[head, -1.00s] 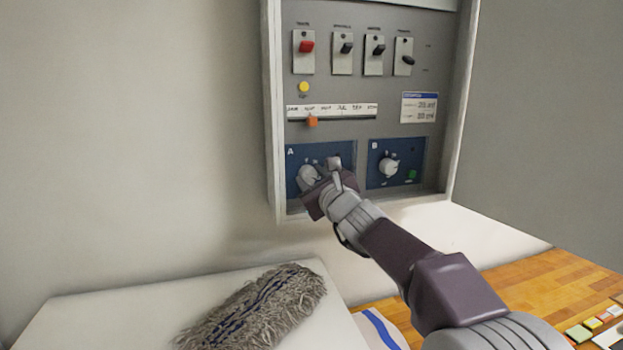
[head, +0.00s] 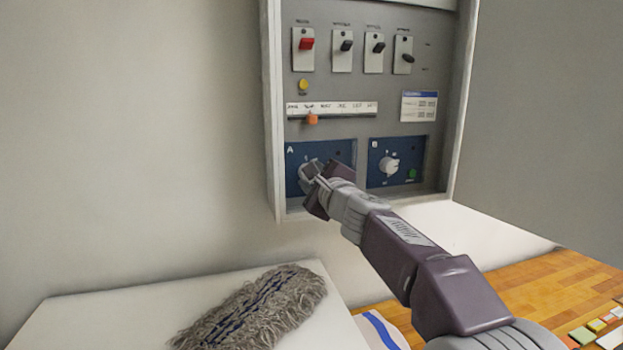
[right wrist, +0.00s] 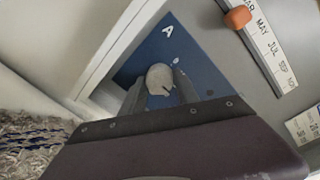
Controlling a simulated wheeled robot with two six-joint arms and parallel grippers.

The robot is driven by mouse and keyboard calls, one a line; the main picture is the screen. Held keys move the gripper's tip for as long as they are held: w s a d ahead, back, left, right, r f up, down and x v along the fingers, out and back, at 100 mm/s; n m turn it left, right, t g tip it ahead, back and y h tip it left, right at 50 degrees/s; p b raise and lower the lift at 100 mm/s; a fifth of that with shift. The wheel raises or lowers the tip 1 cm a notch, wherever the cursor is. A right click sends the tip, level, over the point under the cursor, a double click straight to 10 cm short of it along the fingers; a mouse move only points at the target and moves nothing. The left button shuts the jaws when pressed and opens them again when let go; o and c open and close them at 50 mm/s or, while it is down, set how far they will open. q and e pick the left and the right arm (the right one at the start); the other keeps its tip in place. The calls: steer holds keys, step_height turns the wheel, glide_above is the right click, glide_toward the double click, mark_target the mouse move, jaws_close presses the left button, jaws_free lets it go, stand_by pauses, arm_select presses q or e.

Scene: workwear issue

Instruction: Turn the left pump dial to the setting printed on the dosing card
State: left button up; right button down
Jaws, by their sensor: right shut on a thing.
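The left pump dial, a light grey knob (right wrist: 160,80) on the blue panel marked A (head: 298,152), is between the fingers of my right gripper (right wrist: 157,88). In the head view the right gripper (head: 316,178) covers much of this knob, and its jaws are shut on it. The pointer's exact setting is hard to read. The dosing card (head: 419,106), white with a blue header, is on the panel at upper right; its print is too small to read. My left gripper is not in view.
A second dial B (head: 389,166) is just right of the gripper. Above are a slider with an orange knob (head: 312,118), a yellow button (head: 303,85) and several switches, one red (head: 306,43). The cabinet's raised frame (head: 271,120) surrounds the panel. A grey mop head (head: 255,305) lies below.

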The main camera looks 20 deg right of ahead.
steer(key=shift+n, duration=0.6)
steer(key=shift+f+n, duration=0.1)
steer(key=shift+n, duration=0.2)
steer(key=c, duration=0.9)
jaws_free()
steer(key=shift+s, duration=0.1)
steer(key=s, duration=0.9)
steer(key=shift+d+r+b, duration=0.25)
steer(key=shift+d+b, duration=0.05)
